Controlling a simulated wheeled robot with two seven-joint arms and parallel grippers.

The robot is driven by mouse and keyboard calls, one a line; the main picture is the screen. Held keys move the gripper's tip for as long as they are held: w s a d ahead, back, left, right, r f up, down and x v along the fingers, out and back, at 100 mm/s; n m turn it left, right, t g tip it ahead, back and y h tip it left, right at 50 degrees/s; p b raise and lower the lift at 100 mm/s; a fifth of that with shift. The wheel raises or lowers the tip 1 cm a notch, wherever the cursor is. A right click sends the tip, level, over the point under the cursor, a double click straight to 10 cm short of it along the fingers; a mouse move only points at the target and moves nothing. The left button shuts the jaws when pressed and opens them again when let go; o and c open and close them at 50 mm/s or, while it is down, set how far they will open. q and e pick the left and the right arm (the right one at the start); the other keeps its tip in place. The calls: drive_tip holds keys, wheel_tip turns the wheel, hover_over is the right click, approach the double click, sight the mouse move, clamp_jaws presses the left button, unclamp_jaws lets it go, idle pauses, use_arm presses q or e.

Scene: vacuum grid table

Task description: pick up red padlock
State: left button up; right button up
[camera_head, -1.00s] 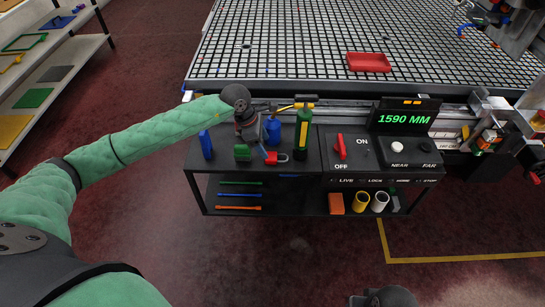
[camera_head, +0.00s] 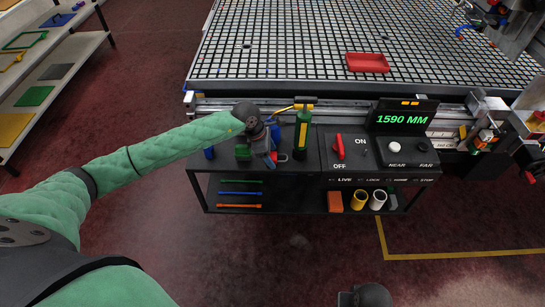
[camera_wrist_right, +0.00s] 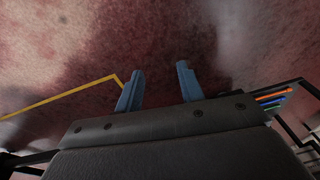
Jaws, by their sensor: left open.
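The red padlock (camera_head: 282,157) lies on the dark bench top, left of the switch panel, in the head view. Only a small red part shows beside my left gripper, which hides the rest. My left gripper (camera_head: 272,157) is open and points down at the padlock, very close to it. I cannot tell whether its fingers touch or straddle the padlock. My right gripper (camera_wrist_right: 160,72) shows in the right wrist view with its two blue fingers apart and nothing between them, over the floor.
The switch panel with a red lever (camera_head: 339,146) is further right. A red tray (camera_head: 367,62) lies on the grid table.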

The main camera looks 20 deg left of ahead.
use_arm(q)
drive_tip(key=c, duration=1.1)
drive_tip(key=shift+c, duration=0.3)
drive_tip(key=shift+r, duration=0.15)
